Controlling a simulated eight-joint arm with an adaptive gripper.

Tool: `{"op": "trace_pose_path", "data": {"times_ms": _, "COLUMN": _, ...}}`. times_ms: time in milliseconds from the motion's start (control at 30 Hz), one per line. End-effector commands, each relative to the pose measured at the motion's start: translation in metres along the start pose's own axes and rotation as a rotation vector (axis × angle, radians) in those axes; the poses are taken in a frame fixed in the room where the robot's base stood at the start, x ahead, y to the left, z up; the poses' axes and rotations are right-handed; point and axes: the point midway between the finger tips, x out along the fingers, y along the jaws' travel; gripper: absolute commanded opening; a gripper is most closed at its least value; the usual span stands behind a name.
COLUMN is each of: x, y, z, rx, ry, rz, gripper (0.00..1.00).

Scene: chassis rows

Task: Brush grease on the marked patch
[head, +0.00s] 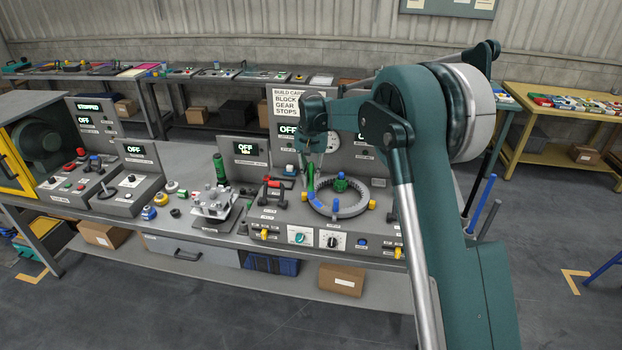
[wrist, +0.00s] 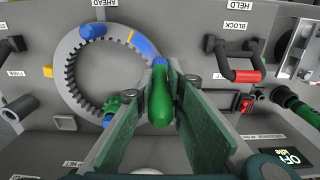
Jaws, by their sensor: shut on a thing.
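My gripper (head: 313,160) is shut on a green-handled tool (wrist: 161,104), likely the brush, which stands roughly upright in the head view (head: 311,177). Its lower end is over the left part of a grey toothed ring (head: 353,212), also in the wrist view (wrist: 63,62). A blue piece (wrist: 144,46) shows just beyond the green handle at the ring; I cannot tell whether it is the tool's tip or part of the ring. Another blue piece (wrist: 93,31) sits on the ring near a thin yellow mark (wrist: 132,38). Contact with the ring cannot be told.
A green gear (head: 340,182) sits inside the ring. A red-and-black handle (wrist: 241,67) is beside it on the panel. A display panel (head: 289,130) rises behind. A fixture with pale blocks (head: 213,205) stands to the left.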

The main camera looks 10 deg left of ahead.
Motion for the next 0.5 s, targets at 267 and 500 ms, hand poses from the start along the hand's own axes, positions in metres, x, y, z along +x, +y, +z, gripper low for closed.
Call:
{"op": "trace_pose_path", "data": {"times_ms": 267, "x": 0.0, "y": 0.009, "z": 0.01, "rx": 0.001, "ry": 0.0, "rz": 0.0, "gripper": 0.0}}
{"op": "trace_pose_path", "data": {"times_ms": 500, "x": -0.001, "y": 0.018, "z": 0.02, "rx": 0.0, "ry": 0.0, "rz": 0.0, "gripper": 0.0}}
